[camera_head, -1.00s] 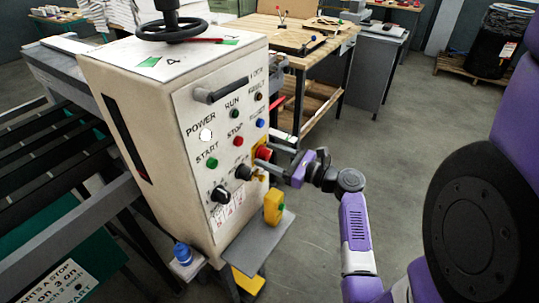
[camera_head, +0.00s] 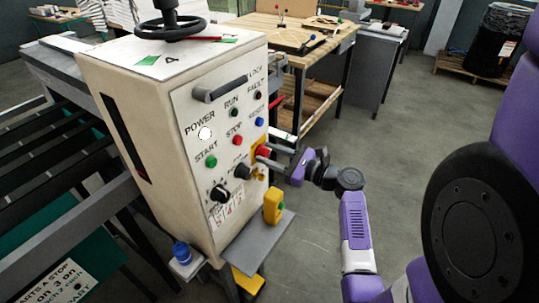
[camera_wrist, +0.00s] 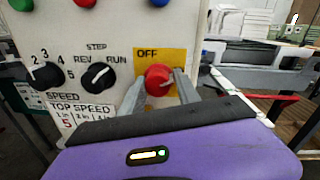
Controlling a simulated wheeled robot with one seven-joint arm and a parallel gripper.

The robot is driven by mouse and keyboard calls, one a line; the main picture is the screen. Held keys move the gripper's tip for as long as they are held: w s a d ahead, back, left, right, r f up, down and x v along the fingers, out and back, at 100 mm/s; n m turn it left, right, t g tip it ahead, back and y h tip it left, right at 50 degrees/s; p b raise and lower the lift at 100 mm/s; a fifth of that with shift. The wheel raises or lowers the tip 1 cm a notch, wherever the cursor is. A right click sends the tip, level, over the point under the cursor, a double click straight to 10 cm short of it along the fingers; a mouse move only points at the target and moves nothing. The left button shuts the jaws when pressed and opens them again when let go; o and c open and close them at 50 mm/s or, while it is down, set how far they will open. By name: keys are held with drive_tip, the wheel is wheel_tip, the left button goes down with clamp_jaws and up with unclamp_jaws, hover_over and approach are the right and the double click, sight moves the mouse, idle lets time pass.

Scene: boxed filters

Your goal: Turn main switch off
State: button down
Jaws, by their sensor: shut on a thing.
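The main switch is a red knob (camera_wrist: 158,76) on a yellow plate (camera_wrist: 146,55) marked OFF, on the machine's panel. In the wrist view my gripper (camera_wrist: 160,84) has one grey finger on each side of the knob, shut on it. A pale mark shows on the knob's lower right. In the head view the red knob (camera_head: 263,152) shows at the panel's right edge, partly hidden by my gripper (camera_head: 270,157). The white POWER lamp (camera_head: 205,133) looks bright.
Black selector knobs (camera_head: 220,193) sit left of the switch, with green START (camera_head: 210,161) and red STOP (camera_head: 237,140) buttons above. A yellow device (camera_head: 273,206) stands on a grey shelf (camera_head: 253,241) below. A wooden workbench (camera_head: 289,32) stands behind; the floor to the right is open.

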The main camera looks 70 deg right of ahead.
drive_tip(key=n, duration=0.1)
drive_tip(key=n+b, duration=0.1)
drive_tip(key=n, duration=0.2)
drive_tip(key=shift+w+a+f, duration=0.25)
drive_tip(key=shift+a+f, duration=0.05)
drive_tip(key=shift+a, duration=0.1)
drive_tip(key=shift+s+f+n+g+h+b, duration=0.15)
drive_tip(key=shift+n+b, duration=1.15)
drive_tip(key=shift+n, duration=0.75)
drive_tip(key=shift+w+n+g+h+b, duration=0.1)
drive_tip(key=shift+n+g+b, duration=0.1)
drive_tip(key=shift+n+b, duration=1.5)
drive_tip(key=shift+s+f+n+g+h+b, duration=0.15)
drive_tip(key=shift+n+b, duration=0.8)
drive_tip(key=shift+n, duration=1.4)
drive_tip(key=shift+w+r, duration=0.1)
drive_tip(key=c, duration=1)
unclamp_jaws()
drive_tip(key=shift+o, duration=0.2)
drive_tip(key=shift+r, duration=0.2)
drive_tip(key=shift+d, duration=0.1)
